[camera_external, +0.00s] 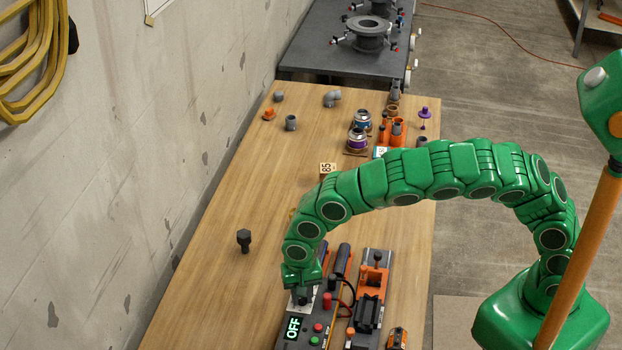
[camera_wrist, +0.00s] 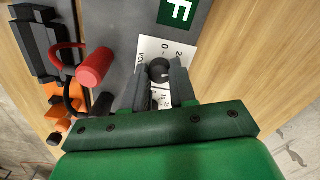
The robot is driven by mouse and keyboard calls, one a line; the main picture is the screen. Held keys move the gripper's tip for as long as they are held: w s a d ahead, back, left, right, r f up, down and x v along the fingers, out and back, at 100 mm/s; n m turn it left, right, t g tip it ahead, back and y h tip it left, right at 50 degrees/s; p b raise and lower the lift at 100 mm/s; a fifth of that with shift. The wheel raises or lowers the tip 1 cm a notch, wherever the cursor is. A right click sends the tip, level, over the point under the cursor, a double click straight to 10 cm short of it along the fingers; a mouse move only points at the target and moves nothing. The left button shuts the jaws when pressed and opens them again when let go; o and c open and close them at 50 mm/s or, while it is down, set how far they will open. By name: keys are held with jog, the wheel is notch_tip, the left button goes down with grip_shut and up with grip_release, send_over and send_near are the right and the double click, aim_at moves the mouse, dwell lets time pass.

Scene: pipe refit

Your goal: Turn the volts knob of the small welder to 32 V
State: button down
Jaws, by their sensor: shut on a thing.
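The small welder (camera_external: 317,311) is a dark grey box at the near end of the bench, with a lit green display (camera_external: 293,327) reading OFF. The volts knob (camera_wrist: 160,68) is a small dark round knob on a white scale plate (camera_wrist: 149,47) with printed numbers. My gripper (camera_wrist: 159,74) is over the plate from above, its two grey fingers closed on either side of the knob. The fingers cover part of the scale, and I cannot read the setting. In the external view my gripper (camera_external: 302,293) hides most of the knob.
A red plug (camera_wrist: 96,66) with a cable stands close left of my gripper in the wrist view. An orange and black clamp fixture (camera_external: 370,290) is right of the welder. A black bolt (camera_external: 244,240) stands left.

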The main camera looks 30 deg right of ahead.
aim_at(302, 298)
jog(key=shift+m, duration=2.2)
jog(key=c, duration=0.9)
grip_release()
jog(key=shift+r, duration=0.15)
jog(key=shift+r, duration=3.75)
